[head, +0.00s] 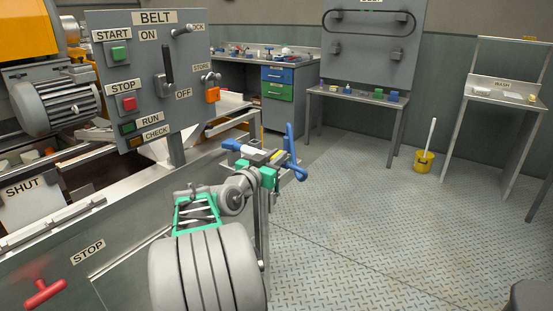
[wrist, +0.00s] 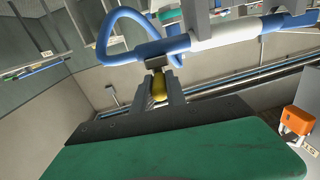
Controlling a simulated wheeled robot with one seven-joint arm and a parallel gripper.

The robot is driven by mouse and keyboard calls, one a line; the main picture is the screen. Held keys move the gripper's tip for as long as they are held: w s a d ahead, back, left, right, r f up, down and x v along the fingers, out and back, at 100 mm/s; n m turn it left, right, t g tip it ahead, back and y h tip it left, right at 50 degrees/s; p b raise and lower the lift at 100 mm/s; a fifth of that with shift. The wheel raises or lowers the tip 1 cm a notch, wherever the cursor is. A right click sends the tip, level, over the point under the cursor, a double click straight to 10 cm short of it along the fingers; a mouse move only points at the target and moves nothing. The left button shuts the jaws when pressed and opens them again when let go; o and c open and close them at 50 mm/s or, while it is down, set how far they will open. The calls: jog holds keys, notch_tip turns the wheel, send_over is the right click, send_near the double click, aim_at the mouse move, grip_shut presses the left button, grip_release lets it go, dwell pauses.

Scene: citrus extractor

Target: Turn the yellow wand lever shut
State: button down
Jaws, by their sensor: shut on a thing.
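My gripper (wrist: 158,92) is shut on the yellow wand lever (wrist: 159,80) in the wrist view, with a grey finger on each side of it. The lever sits just below the wand (wrist: 240,30), which is a blue tube with a white section. The wand has a blue loop (wrist: 118,15) at its left. In the head view, the blue part of the wand (head: 291,152) stands at the end of my arm, beside the machine.
A grey BELT panel (head: 146,60) with switches stands left of the wand. A red STOP handle (head: 44,294) is on the machine's near side. A yellow bucket (head: 424,162) and a WASH stand (head: 503,92) are at the right. The metal floor (head: 370,230) between is clear.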

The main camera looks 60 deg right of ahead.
aim_at(270, 160)
jog(key=shift+w+f+m+g+b, duration=0.3)
jog(key=shift+m+g+b, duration=0.2)
jog(key=shift+g+b, duration=0.25)
jog(key=shift+r, duration=0.25)
jog(key=c, duration=1.3)
grip_release()
jog(key=shift+s, duration=0.1)
jog(key=shift+c, duration=0.2)
jog(key=shift+a, duration=0.15)
jog(key=a, duration=0.2)
jog(key=w+a, duration=0.1)
jog(key=a, duration=0.4)
jog(key=shift+w+a+p, duration=0.15)
jog(key=shift+a+p, duration=0.1)
jog(key=shift+p, duration=0.1)
